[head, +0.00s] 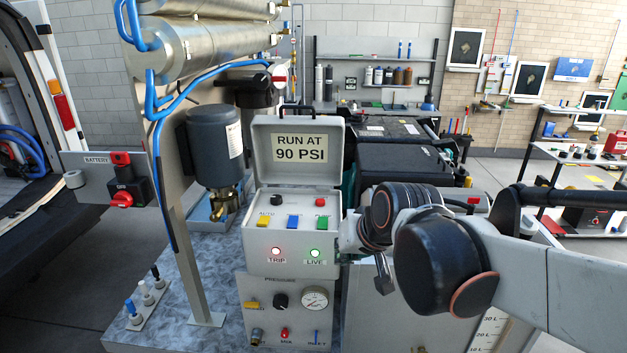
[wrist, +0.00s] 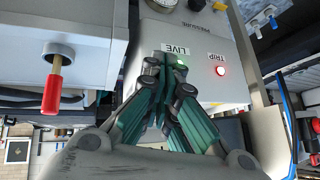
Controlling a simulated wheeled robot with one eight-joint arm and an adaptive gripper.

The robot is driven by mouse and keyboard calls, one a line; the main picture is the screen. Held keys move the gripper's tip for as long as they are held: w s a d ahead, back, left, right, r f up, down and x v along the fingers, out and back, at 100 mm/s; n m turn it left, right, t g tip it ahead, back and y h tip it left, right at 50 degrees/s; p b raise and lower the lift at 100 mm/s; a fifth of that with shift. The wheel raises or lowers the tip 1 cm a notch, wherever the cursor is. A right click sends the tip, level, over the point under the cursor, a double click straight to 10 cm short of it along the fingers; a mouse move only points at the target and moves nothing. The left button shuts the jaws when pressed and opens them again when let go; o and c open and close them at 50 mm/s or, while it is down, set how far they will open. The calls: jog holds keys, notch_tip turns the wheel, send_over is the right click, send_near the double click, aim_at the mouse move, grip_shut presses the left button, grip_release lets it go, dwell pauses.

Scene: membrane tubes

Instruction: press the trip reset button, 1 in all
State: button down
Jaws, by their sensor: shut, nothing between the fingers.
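The grey control box (head: 292,235) has an open lid reading "RUN AT 90 PSI". Its sloped top carries a red button (head: 321,202), a black knob (head: 276,201) and yellow, blue and green switches. I cannot read which control is the trip reset. Its front has a lit red TRIP lamp (head: 276,252) and a lit green LIVE lamp (head: 314,252). In the wrist view my gripper (wrist: 168,72) is shut and empty, its tips overlapping the front face near the LIVE label; contact cannot be told. The box's top controls are outside the wrist view. In the head view my arm mostly hides the gripper.
Below the box is a pressure panel with a gauge (head: 315,299) and knobs. A dark motor or pump (head: 216,146) stands left of the box, beside a metal post. Steel membrane tubes (head: 205,47) with blue hoses run above. A red-handled lever (wrist: 53,93) shows in the wrist view.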

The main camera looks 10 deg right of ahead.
jog(key=w+d+r+m+p, duration=0.1)
jog(key=w+r+p, duration=0.5)
jog(key=w+p, duration=0.4)
jog(key=w+r+m+t+y+p, duration=0.1)
jog(key=w+r+m+p, duration=0.1)
jog(key=w+r+p, duration=0.5)
jog(key=w+p, duration=0.2)
jog(key=w, duration=0.1)
jog(key=shift+w+d+y+p, duration=0.3)
jog(key=shift+d+p, duration=0.05)
jog(key=shift+d, duration=0.05)
jog(key=shift+f, duration=0.15)
jog(key=b, duration=0.5)
send_over(324, 200)
notch_tip(324, 200, down, 7)
jog(key=shift+w+f, duration=0.1)
jog(key=shift+f, duration=0.1)
jog(key=shift+f+b, duration=0.55)
jog(key=shift+f+b, duration=0.4)
jog(key=shift+b, duration=0.1)
